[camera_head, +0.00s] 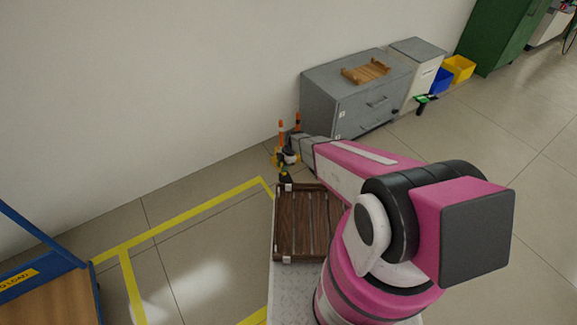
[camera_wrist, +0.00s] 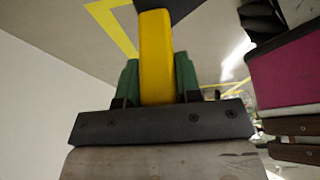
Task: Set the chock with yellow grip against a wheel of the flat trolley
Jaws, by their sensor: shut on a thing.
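The chock's yellow grip (camera_wrist: 156,50) stands between the green fingers of my gripper (camera_wrist: 157,78) in the wrist view. My gripper is shut on it. A dark part, likely the chock's body (camera_wrist: 172,8), shows at the grip's far end and is cut off by the frame edge. In the head view my gripper (camera_head: 288,158) is small, out past the wooden rack near the wall, with a dark shape, likely the chock (camera_head: 285,175), just below it. The flat trolley (camera_head: 45,300) shows at the lower left, with a wooden deck and blue frame.
Orange-topped objects (camera_head: 282,128) stand near my gripper by the wall. A grey cabinet (camera_head: 345,95) stands behind. A brown slatted rack (camera_head: 305,222) lies in front of my arm. Yellow floor tape (camera_head: 190,215) frames open floor between the rack and the trolley.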

